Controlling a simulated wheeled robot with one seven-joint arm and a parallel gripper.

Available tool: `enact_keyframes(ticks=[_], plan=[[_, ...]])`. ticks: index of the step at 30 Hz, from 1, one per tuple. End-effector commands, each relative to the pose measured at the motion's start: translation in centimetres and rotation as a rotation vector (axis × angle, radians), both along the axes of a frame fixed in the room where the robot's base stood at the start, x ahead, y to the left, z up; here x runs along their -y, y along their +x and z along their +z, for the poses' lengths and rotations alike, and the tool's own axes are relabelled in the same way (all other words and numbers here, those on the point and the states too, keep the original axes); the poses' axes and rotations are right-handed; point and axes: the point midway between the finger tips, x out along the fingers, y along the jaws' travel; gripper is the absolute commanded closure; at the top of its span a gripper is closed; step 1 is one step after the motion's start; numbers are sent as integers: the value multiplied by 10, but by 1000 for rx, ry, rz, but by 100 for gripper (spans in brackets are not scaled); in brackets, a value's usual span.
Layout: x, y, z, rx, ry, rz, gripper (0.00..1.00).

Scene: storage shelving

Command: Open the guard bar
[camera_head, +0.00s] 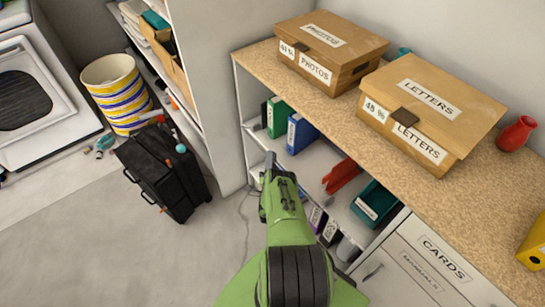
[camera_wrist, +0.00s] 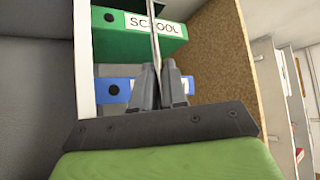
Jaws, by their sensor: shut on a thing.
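The guard bar is a thin grey metal rod across the front of the open shelf. In the wrist view the guard bar (camera_wrist: 155,35) runs down from the top edge to between my fingers. In the head view the guard bar (camera_head: 256,140) shows at the shelf's left end, and my arm hides part of it. My gripper (camera_head: 270,160) is at the shelf front; in the wrist view my gripper (camera_wrist: 160,75) is shut on the bar. Behind the bar stand a green binder (camera_wrist: 120,35) marked SCHOOL and a blue binder (camera_wrist: 118,90), partly hidden by my fingers.
A photos box (camera_head: 328,45) and a letters box (camera_head: 425,105) stand on the counter (camera_head: 260,58) above the shelf, with a red vase (camera_head: 517,133). A cards drawer (camera_head: 440,255) is at lower right. A black suitcase (camera_head: 165,170) stands at left. Floor (camera_head: 120,260) at lower left is clear.

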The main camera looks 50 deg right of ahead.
Motion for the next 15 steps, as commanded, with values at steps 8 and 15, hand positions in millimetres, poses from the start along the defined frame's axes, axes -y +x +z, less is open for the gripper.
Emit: enact_keyframes(ticks=[8, 15], plan=[[0, 0, 0, -3, -15, 0, 100], [0, 0, 0, -2, -14, 1, 83]])
